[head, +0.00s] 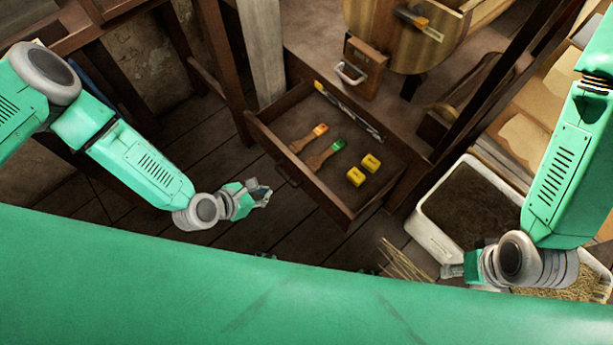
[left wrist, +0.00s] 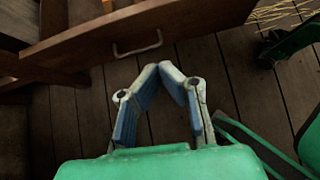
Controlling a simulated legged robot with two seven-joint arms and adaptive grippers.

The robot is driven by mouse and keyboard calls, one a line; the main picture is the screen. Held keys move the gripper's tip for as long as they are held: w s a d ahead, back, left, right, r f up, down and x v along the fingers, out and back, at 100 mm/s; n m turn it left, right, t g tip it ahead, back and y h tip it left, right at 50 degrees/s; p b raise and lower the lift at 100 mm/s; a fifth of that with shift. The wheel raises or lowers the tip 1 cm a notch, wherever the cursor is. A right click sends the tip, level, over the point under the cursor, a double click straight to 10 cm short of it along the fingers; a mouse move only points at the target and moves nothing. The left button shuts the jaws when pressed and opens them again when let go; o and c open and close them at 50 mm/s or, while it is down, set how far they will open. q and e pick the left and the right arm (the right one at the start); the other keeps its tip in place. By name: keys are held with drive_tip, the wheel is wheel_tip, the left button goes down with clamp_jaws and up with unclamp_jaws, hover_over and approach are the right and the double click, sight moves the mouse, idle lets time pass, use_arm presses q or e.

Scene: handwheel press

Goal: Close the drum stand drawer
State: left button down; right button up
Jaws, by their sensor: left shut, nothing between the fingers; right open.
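The drum stand drawer (head: 297,168) is pulled out and open below the wooden drum stand. In the left wrist view its dark wooden front (left wrist: 200,18) crosses the top, with a metal bar handle (left wrist: 138,46) on it. My left gripper (head: 264,197) is left of the drawer front and apart from it. In the left wrist view my left gripper's fingertips (left wrist: 162,68) meet with nothing between them, just below and right of the handle. My right gripper (head: 450,270) is low at the right, away from the drawer; it is open, its fingers small and partly hidden.
Two brushes, two yellow blocks (head: 371,162) and a long patterned strip lie in the drawer. A white tub (head: 432,238) of dark soil stands right of it. Straw (head: 403,260) lies in front. A wooden post (head: 262,50) rises behind. Floor left of the drawer is clear.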

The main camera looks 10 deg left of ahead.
sight(302, 174)
use_arm(q)
drive_tip(key=shift+n, duration=0.3)
drive_tip(key=b+x, duration=0.1)
drive_tip(key=x, duration=0.3)
drive_tip(key=w+b+x, duration=0.1)
drive_tip(key=x, duration=0.3)
drive_tip(key=r+b+x, duration=0.1)
drive_tip(key=x, duration=0.3)
drive_tip(key=shift+w+f+b, duration=0.1)
drive_tip(key=shift+w+b, duration=0.2)
drive_tip(key=shift+b, duration=0.05)
drive_tip(key=shift+w+d, duration=0.2)
drive_tip(key=shift+w, duration=0.25)
drive_tip(key=shift+w+d, duration=0.1)
drive_tip(key=shift+d, duration=0.2)
